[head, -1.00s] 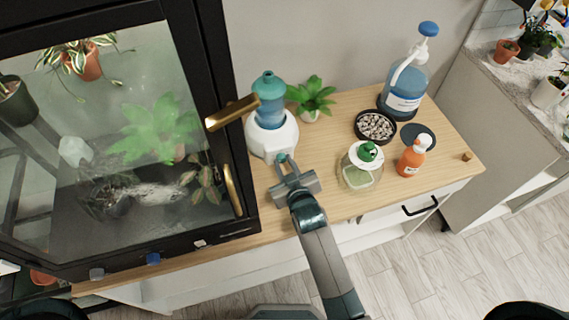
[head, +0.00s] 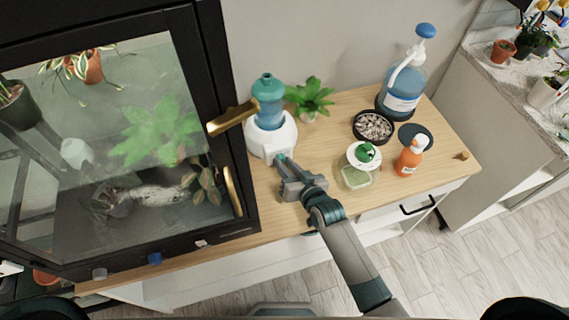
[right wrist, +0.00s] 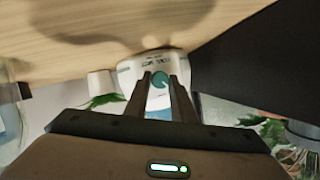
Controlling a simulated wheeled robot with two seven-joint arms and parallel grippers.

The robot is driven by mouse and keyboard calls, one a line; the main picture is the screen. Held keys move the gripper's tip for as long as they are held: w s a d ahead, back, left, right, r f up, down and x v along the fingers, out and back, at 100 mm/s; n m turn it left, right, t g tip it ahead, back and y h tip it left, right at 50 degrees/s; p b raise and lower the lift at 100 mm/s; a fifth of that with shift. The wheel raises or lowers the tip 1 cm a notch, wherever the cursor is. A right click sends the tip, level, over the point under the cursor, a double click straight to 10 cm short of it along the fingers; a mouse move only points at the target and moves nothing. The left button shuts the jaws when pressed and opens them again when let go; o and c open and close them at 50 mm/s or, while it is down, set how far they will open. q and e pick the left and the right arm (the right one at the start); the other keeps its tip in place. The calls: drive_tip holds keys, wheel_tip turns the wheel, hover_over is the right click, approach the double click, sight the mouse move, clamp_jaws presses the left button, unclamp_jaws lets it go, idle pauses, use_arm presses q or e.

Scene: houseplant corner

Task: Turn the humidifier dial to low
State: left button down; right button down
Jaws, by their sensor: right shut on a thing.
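The humidifier has a white base (head: 272,138) and a blue tank with a teal cap (head: 268,100). It stands on the wooden cabinet top beside the glass case. Its teal dial (right wrist: 160,80) is on the front face, with dark lettering beside it in the right wrist view; the lettering is too small to read surely. My right gripper (head: 283,163) reaches the front of the humidifier. In the right wrist view its fingers (right wrist: 160,76) are shut on the dial, one on each side. The dial's pointer setting is not clear. My left gripper is not in view.
The black-framed glass case (head: 215,110) with brass handles stands close on the left. To the right are a glass jar with a green knob (head: 358,176), an orange spray bottle (head: 409,157), a pebble dish (head: 373,126) and a blue pump bottle (head: 402,95). A small plant (head: 310,95) stands behind.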

drive_tip(key=shift+d+f+m+y+b, duration=0.15)
drive_tip(key=shift+f+m+y+b, duration=0.2)
drive_tip(key=shift+m+y+b, duration=0.5)
drive_tip(key=m+b, duration=0.2)
drive_tip(key=shift+f+y+b, duration=0.1)
drive_tip(key=shift+y+b, duration=0.2)
drive_tip(key=shift+y, duration=0.05)
drive_tip(key=shift+m+y+b, duration=0.5)
drive_tip(key=shift+m+b, duration=0.45)
drive_tip(key=shift+b, duration=0.3)
drive_tip(key=shift+r, duration=0.2)
drive_tip(key=c, duration=1.5)
unclamp_jaws()
drive_tip(key=shift+d, duration=0.1)
